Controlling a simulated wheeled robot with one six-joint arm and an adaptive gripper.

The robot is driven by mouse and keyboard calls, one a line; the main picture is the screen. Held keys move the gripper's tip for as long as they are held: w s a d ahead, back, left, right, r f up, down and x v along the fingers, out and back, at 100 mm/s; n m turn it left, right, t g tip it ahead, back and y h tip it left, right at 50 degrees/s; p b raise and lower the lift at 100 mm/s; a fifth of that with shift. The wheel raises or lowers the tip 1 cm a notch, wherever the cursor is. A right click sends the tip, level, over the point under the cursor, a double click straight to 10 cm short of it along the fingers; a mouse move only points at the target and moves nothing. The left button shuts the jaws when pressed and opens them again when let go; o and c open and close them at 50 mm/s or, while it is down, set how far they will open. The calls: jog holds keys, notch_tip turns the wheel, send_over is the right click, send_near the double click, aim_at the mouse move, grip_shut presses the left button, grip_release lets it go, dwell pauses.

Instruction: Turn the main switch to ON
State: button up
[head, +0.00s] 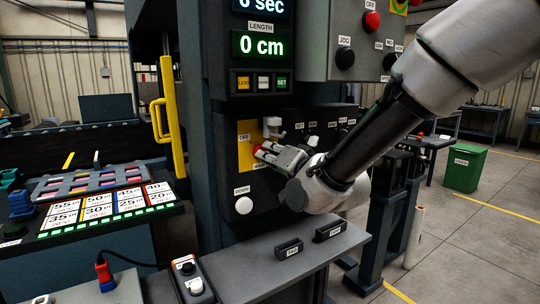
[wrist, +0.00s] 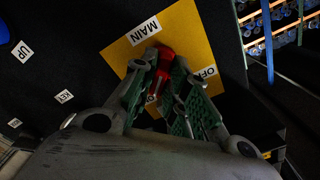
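The main switch is a red handle (wrist: 164,62) on a yellow plate (wrist: 186,32) marked MAIN. An OFF label (wrist: 208,72) sits at the plate's right in the wrist view; another small label is partly hidden behind the fingers. My gripper (wrist: 165,68) has one finger on each side of the red handle, and both seem to touch it. In the head view my gripper (head: 268,150) reaches the yellow plate (head: 245,158) from the right and hides most of the switch.
A white button (head: 243,205) sits below left of the plate. Labelled controls line the dark panel right of it. A grey control box (head: 345,30) with a red button hangs above. A yellow handle (head: 168,120) stands at left, and a grey ledge (head: 270,262) juts out below.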

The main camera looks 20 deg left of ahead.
dwell(0.3)
jog(key=v, duration=1.2)
